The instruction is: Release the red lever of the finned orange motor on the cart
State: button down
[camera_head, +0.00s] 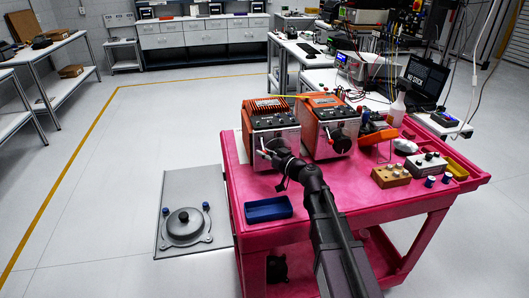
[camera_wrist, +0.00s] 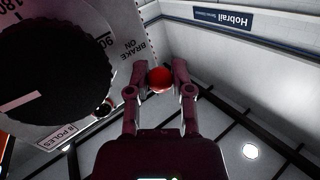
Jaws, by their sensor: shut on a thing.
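The finned orange motor (camera_head: 264,106) stands at the left back of the pink cart (camera_head: 330,209), with a pale front face. My gripper (camera_head: 266,153) is at the lower front of this motor. In the wrist view my gripper (camera_wrist: 159,80) has its two fingers shut on the red ball knob of the lever (camera_wrist: 160,79). The rest of the lever is hidden behind the fingers. A large black dial (camera_wrist: 50,75) and a "BRAKE ON" label (camera_wrist: 128,44) show on the motor's face beside the gripper.
A second orange motor (camera_head: 328,120) stands close to the right. A blue tray (camera_head: 268,209) lies at the cart's front left.

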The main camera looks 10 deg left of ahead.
aim_at(265, 151)
jog(key=shift+s+r+m+g+h+p, duration=0.15)
jog(key=shift+r+m+g+h+p, duration=0.65)
jog(key=shift+p, duration=1.45)
jog(key=p, duration=0.2)
jog(key=r+g+h+p, duration=0.1)
jog(key=p, duration=0.1)
jog(key=shift+d+r+m, duration=0.1)
jog(key=shift+r+m, duration=0.15)
jog(key=shift+m, duration=0.15)
jog(key=r+m+g+h+p, duration=0.1)
jog(key=g+p, duration=0.1)
jog(key=p, duration=0.3)
jog(key=shift+r+g+h, duration=0.2)
jog(key=shift+g+h, duration=0.2)
jog(key=p, duration=0.1)
jog(key=m+g+h+p, duration=0.1)
jog(key=p, duration=0.1)
jog(key=shift+w+r+g, duration=0.2)
jog(key=shift+r+g, duration=0.1)
jog(key=c, duration=0.8)
grip_release()
jog(key=shift+o, duration=0.2)
jog(key=shift+s+f+b, duration=0.1)
jog(key=shift+f+b, duration=0.15)
jog(key=shift+b, duration=0.05)
